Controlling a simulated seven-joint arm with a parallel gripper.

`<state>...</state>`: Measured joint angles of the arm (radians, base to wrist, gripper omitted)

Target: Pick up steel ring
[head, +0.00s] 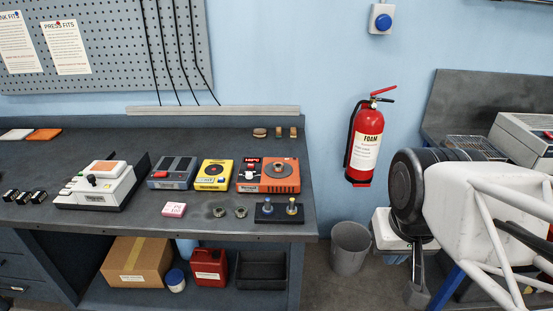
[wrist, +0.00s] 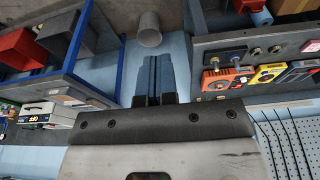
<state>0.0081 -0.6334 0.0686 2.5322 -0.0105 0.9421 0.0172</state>
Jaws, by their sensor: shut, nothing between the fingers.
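Two small grey ring-like pieces lie on the bench top in front of the yellow device: a left piece (head: 219,212) and a right piece (head: 241,212). They also show small in the wrist view, as one piece (wrist: 275,49) and another (wrist: 253,51). I cannot tell which is the steel ring. A round metal part (head: 278,170) also sits on the orange device. My gripper (wrist: 155,62) has its fingers together, empty, in the wrist view. It is in the air to the right of the bench, well apart from the ring-like pieces.
A dark block with two pegs (head: 279,213) stands right of the ring-like pieces, and a pink-white box (head: 174,209) left. The yellow device (head: 213,175) and orange device (head: 254,186) stand behind. A grey bin (head: 351,248) and fire extinguisher (head: 367,145) are beyond the bench's right edge.

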